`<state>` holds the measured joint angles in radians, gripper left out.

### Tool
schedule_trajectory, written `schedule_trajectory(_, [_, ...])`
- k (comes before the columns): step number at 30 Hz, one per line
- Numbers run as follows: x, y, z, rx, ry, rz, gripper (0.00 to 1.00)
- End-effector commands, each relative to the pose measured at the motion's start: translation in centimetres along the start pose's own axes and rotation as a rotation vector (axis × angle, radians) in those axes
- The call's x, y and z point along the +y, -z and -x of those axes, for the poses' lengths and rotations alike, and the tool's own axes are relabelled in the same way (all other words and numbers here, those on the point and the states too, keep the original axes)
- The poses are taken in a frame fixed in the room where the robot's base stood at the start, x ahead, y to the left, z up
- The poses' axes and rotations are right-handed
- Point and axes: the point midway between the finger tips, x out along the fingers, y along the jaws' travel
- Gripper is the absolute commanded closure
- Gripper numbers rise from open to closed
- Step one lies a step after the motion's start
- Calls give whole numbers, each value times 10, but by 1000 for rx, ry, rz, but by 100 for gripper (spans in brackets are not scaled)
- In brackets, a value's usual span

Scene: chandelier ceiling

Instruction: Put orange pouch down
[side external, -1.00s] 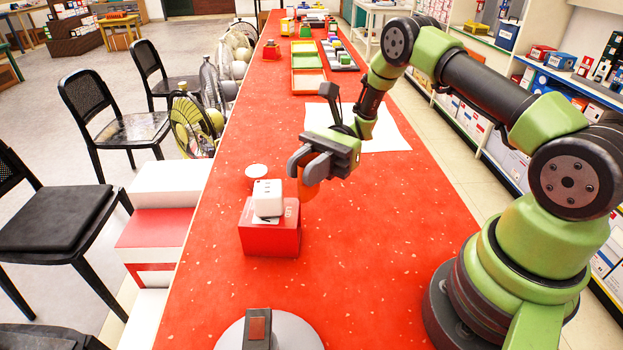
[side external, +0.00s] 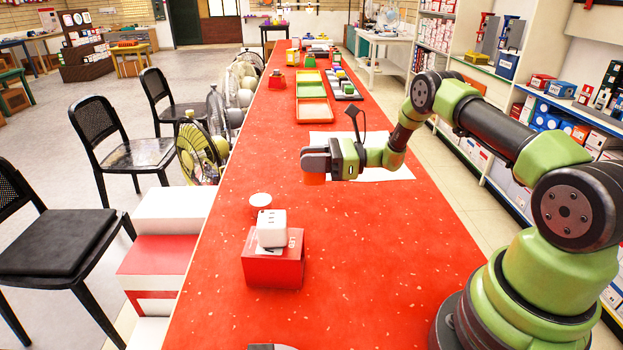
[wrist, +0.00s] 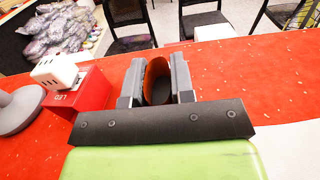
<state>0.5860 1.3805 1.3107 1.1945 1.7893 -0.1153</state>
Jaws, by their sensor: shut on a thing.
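My gripper (side external: 318,160) is shut on the orange pouch (side external: 314,179), which shows as a small orange patch below the fingers in the side view. In the wrist view my gripper (wrist: 158,82) has the pouch (wrist: 152,62) between its two grey fingers, with an orange rim and a dark inside. The pouch is held above the red table (side external: 370,240), beyond the red box. My fingers hide most of the pouch.
A red box (side external: 272,270) marked LED carries a white cube-shaped adapter (side external: 271,228). A small round white-topped item (side external: 260,200) stands behind it. A white sheet (side external: 385,174) lies beyond my gripper. Orange (side external: 312,110) and green trays are farther back. The right middle of the table is clear.

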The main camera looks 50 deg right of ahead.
Motion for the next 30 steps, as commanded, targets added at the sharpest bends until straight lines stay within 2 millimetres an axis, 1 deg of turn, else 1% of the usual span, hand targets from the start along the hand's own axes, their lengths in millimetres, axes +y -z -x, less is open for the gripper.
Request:
schedule_trajectory(6, [1,32,0,0,-1,-2,100])
schedule_trajectory(9, [1,39,0,0,-1,-1,100])
schedule_trajectory(18, [1,41,0,0,-2,0,100])
schedule_trajectory(30, [1,52,0,0,-2,0,100])
